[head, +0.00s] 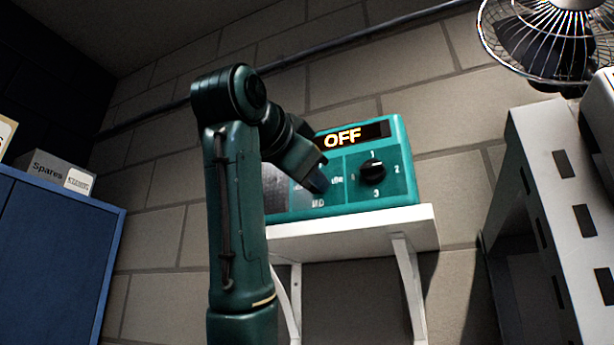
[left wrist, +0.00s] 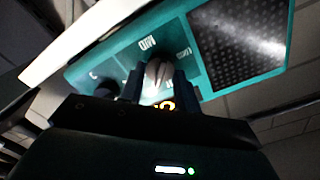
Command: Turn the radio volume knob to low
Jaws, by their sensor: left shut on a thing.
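A teal radio (head: 405,150) stands on a white shelf, and its lit display (head: 350,135) reads OFF. My left gripper (head: 315,184) reaches the left dial on the radio's front and hides most of it in the head view. Where the knob points is hard to tell. My right gripper is not in view.
A second, black knob (head: 372,169) with numbers around it sits to the right on the radio. The white shelf (head: 410,222) has brackets below. A fan (head: 550,40) and a pale slotted frame (head: 550,190) stand right; a blue cabinet (head: 55,250) with a Spares box (head: 50,172) stands left.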

